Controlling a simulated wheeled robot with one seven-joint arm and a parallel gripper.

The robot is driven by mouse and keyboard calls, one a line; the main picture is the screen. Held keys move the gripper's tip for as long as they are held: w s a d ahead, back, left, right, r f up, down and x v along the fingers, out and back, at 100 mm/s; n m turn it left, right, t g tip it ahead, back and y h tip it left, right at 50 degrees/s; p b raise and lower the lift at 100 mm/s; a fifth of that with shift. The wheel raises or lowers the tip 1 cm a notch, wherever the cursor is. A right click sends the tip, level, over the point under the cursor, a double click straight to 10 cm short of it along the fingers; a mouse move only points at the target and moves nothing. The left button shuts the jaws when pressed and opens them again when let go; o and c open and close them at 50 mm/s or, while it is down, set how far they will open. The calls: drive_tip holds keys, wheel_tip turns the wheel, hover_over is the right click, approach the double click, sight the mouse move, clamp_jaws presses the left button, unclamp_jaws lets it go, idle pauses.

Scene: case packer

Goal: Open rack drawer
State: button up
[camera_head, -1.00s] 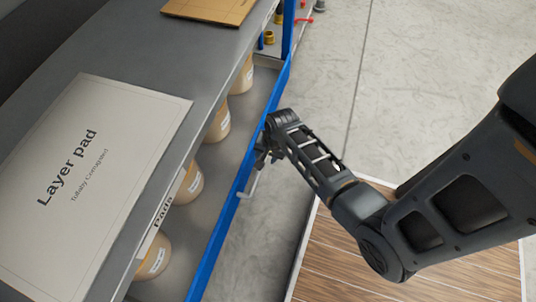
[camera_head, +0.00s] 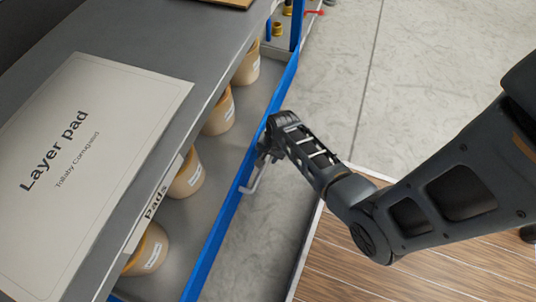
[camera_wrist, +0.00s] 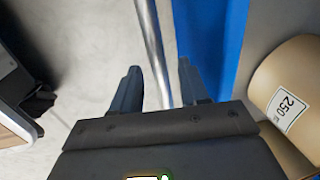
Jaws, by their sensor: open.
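The rack drawer is pulled out from under the grey shelf, and its blue front (camera_head: 224,213) shows along its length. Several tan tubs (camera_head: 185,178) stand inside it; one tub (camera_wrist: 290,95) labelled 250 also shows in the wrist view. The drawer's pale bar handle (camera_head: 256,180) sticks out from the blue front. My gripper (camera_head: 266,156) is at the handle, outside the drawer. In the wrist view my gripper (camera_wrist: 160,85) has its fingers apart, with the handle bar (camera_wrist: 153,50) running between them and the blue front (camera_wrist: 210,45) on the right.
A layer pad sheet (camera_head: 90,150) lies on the grey shelf top (camera_head: 130,45) above the drawer. A wood-topped platform (camera_head: 400,262) is at the lower right. Bare concrete floor (camera_head: 440,90) lies beyond my arm.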

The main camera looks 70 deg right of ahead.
drive_tip(key=shift+c, duration=0.3)
clamp_jaws()
idle(0.3)
